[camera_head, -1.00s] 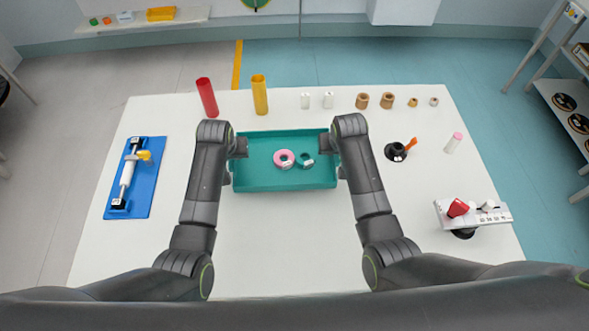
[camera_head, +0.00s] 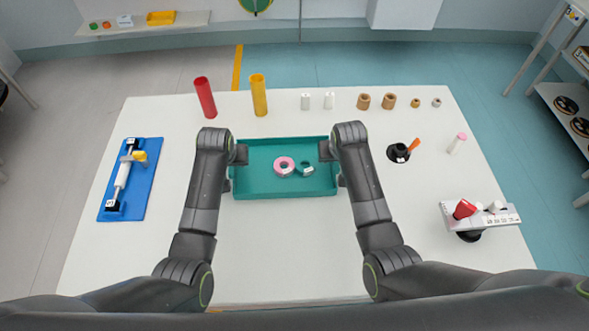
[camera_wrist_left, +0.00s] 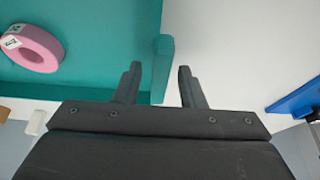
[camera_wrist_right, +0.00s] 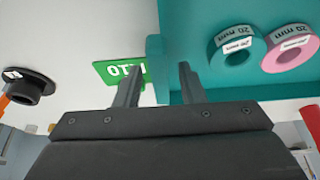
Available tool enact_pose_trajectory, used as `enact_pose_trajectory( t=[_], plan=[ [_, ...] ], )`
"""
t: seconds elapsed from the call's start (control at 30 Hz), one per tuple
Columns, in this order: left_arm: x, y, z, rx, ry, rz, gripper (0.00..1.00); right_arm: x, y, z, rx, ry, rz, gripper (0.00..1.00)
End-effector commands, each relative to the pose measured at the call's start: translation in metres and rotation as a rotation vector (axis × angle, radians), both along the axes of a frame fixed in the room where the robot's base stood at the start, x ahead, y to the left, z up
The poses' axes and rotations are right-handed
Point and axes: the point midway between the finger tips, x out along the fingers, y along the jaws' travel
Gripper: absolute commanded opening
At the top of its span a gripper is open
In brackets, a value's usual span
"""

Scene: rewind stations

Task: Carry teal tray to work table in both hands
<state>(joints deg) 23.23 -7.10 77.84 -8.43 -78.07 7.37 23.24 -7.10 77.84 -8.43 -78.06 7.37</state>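The teal tray (camera_head: 255,193) appears to rest on the white work table (camera_head: 285,245). A pink ring (camera_head: 284,166) and a small teal ring (camera_head: 306,169) lie inside it. My left gripper (camera_head: 238,160) is at the tray's left wall. In the left wrist view its fingers (camera_wrist_left: 160,70) stand on either side of the wall (camera_wrist_left: 162,60), with gaps showing. My right gripper (camera_head: 331,160) is at the right wall. In the right wrist view its fingers (camera_wrist_right: 161,70) also straddle the wall (camera_wrist_right: 155,60) with gaps.
A red tube (camera_head: 205,97), a yellow tube (camera_head: 258,95) and several small cylinders line the far edge. A blue mat (camera_head: 143,190) lies left. A black holder (camera_head: 398,153) and a white stand (camera_head: 480,216) are at right. The near table area is clear.

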Motion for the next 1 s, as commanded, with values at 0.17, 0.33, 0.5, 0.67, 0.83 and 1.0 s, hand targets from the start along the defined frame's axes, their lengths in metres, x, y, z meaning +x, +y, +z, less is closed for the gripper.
enact_pose_trajectory(
  t=[0.17,0.33,0.5,0.67,0.83,1.0],
  plan=[
    [0.0,0.0,0.002,-0.001,-0.001,0.0,0.36,0.0,0.0,0.0,0.001,0.0,0.0,0.36],
    [-0.005,-0.001,0.015,-0.001,-0.003,0.0,0.36,0.0,0.0,0.0,0.001,0.0,0.0,0.36],
    [-0.015,-0.001,0.04,-0.003,-0.005,0.0,0.36,0.0,0.0,0.0,0.001,0.0,0.0,0.36],
    [-0.026,-0.001,0.067,-0.001,-0.005,0.001,0.36,0.0,0.0,0.0,0.001,0.0,0.0,0.36],
    [-0.037,-0.001,0.091,-0.002,-0.004,-0.001,0.36,0.0,0.0,0.0,0.001,0.0,0.0,0.36],
    [-0.043,0.0,0.106,0.0,-0.002,0.0,0.36,0.0,0.0,0.0,0.001,0.0,0.0,0.36]
  ],
)
